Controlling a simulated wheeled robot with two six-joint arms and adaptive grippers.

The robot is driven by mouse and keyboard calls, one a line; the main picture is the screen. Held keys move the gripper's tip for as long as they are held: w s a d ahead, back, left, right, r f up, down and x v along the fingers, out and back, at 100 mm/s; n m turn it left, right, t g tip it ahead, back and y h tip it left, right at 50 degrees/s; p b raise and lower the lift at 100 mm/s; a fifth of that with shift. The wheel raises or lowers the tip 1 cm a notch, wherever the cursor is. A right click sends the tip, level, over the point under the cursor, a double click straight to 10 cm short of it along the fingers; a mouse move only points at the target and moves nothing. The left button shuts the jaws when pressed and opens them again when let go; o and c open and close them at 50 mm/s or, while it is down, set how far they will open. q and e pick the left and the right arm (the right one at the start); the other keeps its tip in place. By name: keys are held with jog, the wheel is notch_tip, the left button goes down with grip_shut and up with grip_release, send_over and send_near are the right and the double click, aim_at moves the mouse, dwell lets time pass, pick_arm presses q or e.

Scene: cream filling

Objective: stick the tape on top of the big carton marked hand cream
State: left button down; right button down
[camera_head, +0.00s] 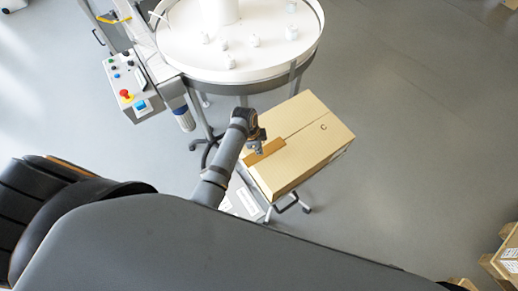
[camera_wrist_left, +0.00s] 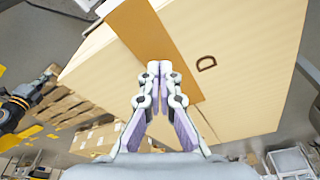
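The big carton (camera_head: 310,150) is a closed tan box on a stand, with a small dark mark on top; no hand cream wording is readable. It fills much of the left wrist view (camera_wrist_left: 240,60). The tape (camera_head: 268,152) is an orange-brown strip along the top seam at the carton's left part. It also shows in the left wrist view (camera_wrist_left: 150,30), running behind my fingertips. My left gripper (camera_head: 259,149) is over the strip. Its fingertips (camera_wrist_left: 160,68) meet in the left wrist view; I cannot tell whether they pinch the tape. My right gripper is out of view.
A round white table (camera_head: 240,65) with several small white items stands behind the carton. A control box (camera_head: 128,85) with a red button is at the upper left. Wooden pallets (camera_head: 505,255) are at the lower right. The floor right of the carton is clear.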

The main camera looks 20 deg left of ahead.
pick_arm(q)
jog(key=shift+f+b, duration=0.55)
jog(key=shift+f, duration=0.4)
dwell(0.7)
notch_tip(320, 180, up, 2)
jog(key=p, duration=0.2)
jog(key=shift+r+p, duration=0.2)
jog(key=shift+p, duration=0.2)
jog(key=shift+r, duration=1.8)
